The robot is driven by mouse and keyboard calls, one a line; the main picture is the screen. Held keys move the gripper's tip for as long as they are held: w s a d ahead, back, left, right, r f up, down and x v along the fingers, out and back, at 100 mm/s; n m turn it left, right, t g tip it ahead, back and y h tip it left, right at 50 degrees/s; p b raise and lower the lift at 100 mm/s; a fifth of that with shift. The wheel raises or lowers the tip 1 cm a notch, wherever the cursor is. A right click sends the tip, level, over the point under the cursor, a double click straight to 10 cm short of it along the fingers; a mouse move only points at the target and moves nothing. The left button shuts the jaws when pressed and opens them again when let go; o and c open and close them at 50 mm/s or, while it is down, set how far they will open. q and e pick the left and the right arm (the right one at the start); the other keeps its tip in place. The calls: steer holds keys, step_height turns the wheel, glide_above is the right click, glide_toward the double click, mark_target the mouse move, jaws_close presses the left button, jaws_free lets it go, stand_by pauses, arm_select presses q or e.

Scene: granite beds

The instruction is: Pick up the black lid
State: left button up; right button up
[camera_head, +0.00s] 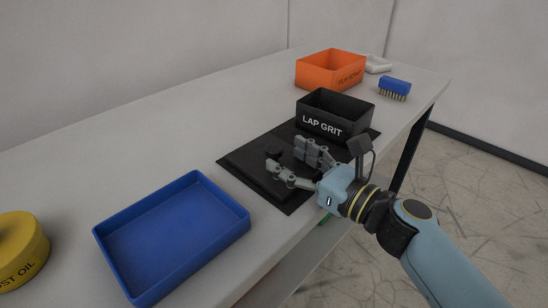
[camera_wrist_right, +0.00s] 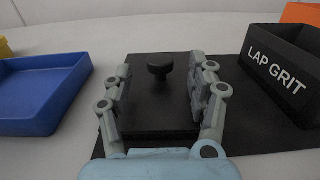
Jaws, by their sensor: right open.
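The black lid (camera_head: 254,164) is a flat dark slab with a round knob on top, lying on a black mat (camera_head: 292,206). In the right wrist view the lid (camera_wrist_right: 158,108) sits centrally, its knob standing up toward the far end. My right gripper (camera_head: 293,163) is open and low over the mat. In the wrist view its fingers (camera_wrist_right: 158,92) are spread, one on each side of the lid. The knob lies between them and a little beyond. I cannot tell whether a finger touches the lid. My left gripper is not in view.
A black LAP GRIT box (camera_head: 322,126) stands at the mat's far right end. A blue tray (camera_head: 122,220) lies left of the mat, with a yellow tin (camera_head: 30,262) beyond. An orange bin (camera_head: 316,76), blue brush (camera_head: 394,86) and white dish (camera_head: 378,66) stand farther back.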

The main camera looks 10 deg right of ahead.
mark_target(249, 160)
steer(key=x, duration=0.2)
steer(key=shift+w+a, duration=0.2)
steer(key=shift+w, duration=0.15)
steer(key=shift+s, duration=0.1)
steer(key=shift+c, duration=0.9)
jaws_close()
steer(key=shift+r, duration=0.1)
